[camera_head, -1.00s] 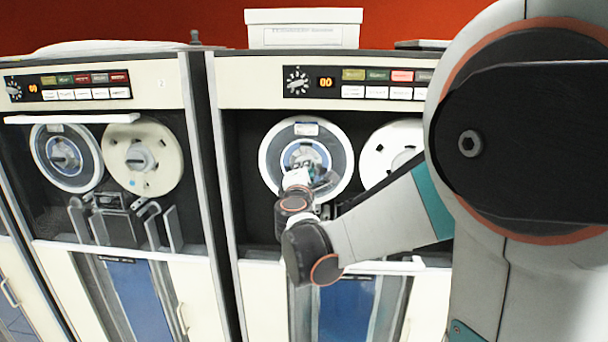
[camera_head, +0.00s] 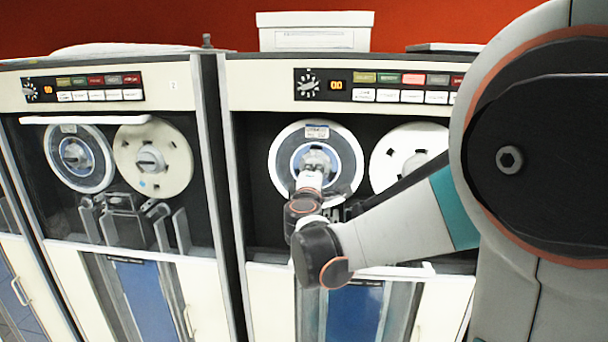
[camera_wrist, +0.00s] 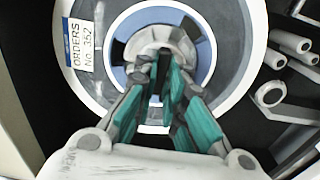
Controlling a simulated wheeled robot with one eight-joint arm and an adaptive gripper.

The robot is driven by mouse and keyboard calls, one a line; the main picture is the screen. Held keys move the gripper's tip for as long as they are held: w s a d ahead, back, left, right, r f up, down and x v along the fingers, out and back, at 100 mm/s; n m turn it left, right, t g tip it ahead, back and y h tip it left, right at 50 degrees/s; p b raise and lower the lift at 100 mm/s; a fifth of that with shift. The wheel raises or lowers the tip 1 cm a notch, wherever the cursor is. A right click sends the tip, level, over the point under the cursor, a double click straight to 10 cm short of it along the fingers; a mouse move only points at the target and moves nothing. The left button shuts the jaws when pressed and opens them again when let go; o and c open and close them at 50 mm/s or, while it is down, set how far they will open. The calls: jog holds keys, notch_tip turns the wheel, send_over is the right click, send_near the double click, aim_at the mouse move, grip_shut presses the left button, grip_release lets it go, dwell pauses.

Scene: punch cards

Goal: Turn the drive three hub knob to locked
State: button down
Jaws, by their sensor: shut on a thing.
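The hub knob (camera_wrist: 158,42) is a pale grey piece at the middle of a tape reel (camera_wrist: 100,103) on the right-hand drive. In the wrist view the reel has a blue hub ring and a label reading "ORDERS No 352". My gripper (camera_wrist: 161,72) is at the hub, its teal-padded fingers shut on the lower part of the knob. In the head view my gripper (camera_head: 313,170) reaches the left reel (camera_head: 283,162) of that drive and hides most of its knob. The knob's exact turn and its markings are hard to read.
A white reel (camera_head: 385,150) sits to the right on the same drive, partly behind my arm. Rollers (camera_wrist: 288,40) and guide posts stand right of the hub in the wrist view. Another drive with two reels (camera_head: 150,160) is at left. A white box (camera_head: 315,40) rests on top.

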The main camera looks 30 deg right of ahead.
jog(key=c, duration=1.9)
grip_release()
jog(key=shift+c, duration=0.2)
jog(key=shift+s, duration=0.1)
jog(key=v, duration=1.2)
